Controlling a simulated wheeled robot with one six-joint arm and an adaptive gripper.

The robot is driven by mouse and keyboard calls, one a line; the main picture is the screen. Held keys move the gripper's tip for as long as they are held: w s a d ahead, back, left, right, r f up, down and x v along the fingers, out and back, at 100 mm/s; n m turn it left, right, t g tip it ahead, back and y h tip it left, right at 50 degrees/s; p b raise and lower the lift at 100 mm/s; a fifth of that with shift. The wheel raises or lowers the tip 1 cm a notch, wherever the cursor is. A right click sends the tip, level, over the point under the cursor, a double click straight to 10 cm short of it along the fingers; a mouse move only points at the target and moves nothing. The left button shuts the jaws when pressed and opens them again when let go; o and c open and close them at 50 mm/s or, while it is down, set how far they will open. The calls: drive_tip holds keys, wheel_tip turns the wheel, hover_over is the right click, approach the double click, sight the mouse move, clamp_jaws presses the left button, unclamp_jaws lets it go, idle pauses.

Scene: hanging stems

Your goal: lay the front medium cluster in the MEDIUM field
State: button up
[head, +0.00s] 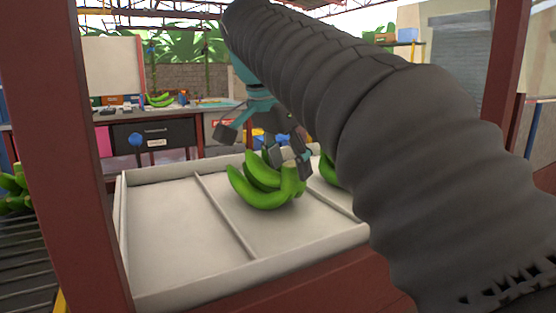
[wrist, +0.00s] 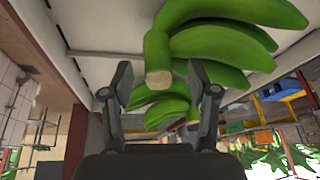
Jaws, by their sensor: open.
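A green banana cluster (head: 262,192) lies in the middle compartment of a pale divided tray (head: 165,235). My gripper (head: 265,148) is open just above and behind this cluster, with its right finger close to the crown end. In the wrist view the open fingers (wrist: 160,92) stand on either side of the cluster's pale cut crown (wrist: 158,79), apart from each other. I cannot tell whether either finger touches it. The cluster's fruits (wrist: 225,45) rest on the pale tray floor. No field label is readable.
A divider (head: 225,215) separates the empty left compartment from the middle one. Another green cluster (head: 328,170) lies to the right, mostly hidden by my arm. A red post (head: 85,150) stands at left, with more bananas (head: 14,190) beyond it. A table with crates stands behind.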

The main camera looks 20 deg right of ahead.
drive_tip(key=v, duration=0.7)
drive_tip(key=shift+r, duration=0.3)
